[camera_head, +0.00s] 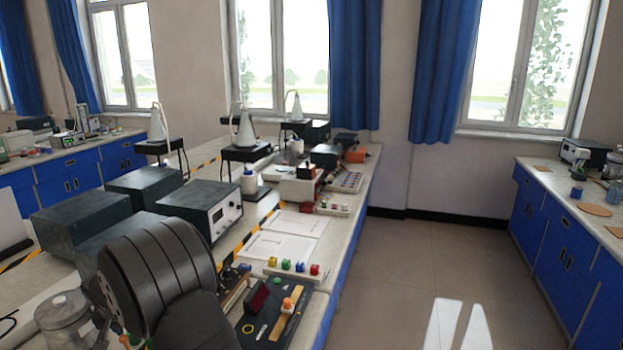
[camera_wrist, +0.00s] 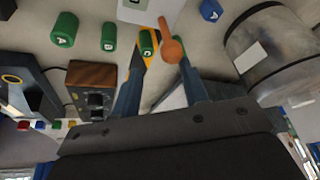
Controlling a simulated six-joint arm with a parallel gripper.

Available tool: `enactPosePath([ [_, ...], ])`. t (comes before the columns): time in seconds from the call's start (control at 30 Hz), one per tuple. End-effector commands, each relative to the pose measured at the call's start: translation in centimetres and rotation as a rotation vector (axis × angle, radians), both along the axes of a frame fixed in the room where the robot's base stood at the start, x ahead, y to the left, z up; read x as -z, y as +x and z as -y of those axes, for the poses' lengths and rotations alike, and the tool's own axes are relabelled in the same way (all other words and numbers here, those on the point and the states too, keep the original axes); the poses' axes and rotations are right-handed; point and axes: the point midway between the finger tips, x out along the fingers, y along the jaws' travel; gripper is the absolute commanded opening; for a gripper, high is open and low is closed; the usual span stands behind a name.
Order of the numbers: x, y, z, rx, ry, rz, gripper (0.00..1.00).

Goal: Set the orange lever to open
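In the wrist view, an orange lever-like piece (camera_wrist: 172,48) with a round end and a thin stem shows near the fingertips, beside a green cylinder marked C (camera_wrist: 147,42). I take it for the orange lever; its base and exact position are unclear. My gripper (camera_wrist: 161,68) has its two blue-grey fingers apart, with a gap between them. I cannot tell whether either finger touches the lever. In the head view, my dark arm hides the fingertips. An orange knob (camera_head: 287,303) shows there on a black panel (camera_head: 267,333), to the right of my arm.
Green cylinders A (camera_wrist: 65,29) and B (camera_wrist: 109,36) and a blue one (camera_wrist: 210,10) stand near the fingers. A wooden-sided box (camera_wrist: 95,88) is at left, a metal canister (camera_wrist: 270,52) at right. Black instrument boxes (camera_head: 205,207) stand behind my arm.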

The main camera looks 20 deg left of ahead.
Motion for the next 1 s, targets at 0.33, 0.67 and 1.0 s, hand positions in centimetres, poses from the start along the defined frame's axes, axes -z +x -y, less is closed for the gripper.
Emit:
enactPosePath([
  [0.33, -0.2, -0.1, 0.1, 0.0, 0.0, 0.0, 0.35],
  [0.67, -0.3, 0.0, 0.1, 0.0, -0.001, -0.001, 0.0],
  [1.0, -2.1, 2.0, 3.6, -0.121, -0.005, -0.119, 0.0],
])
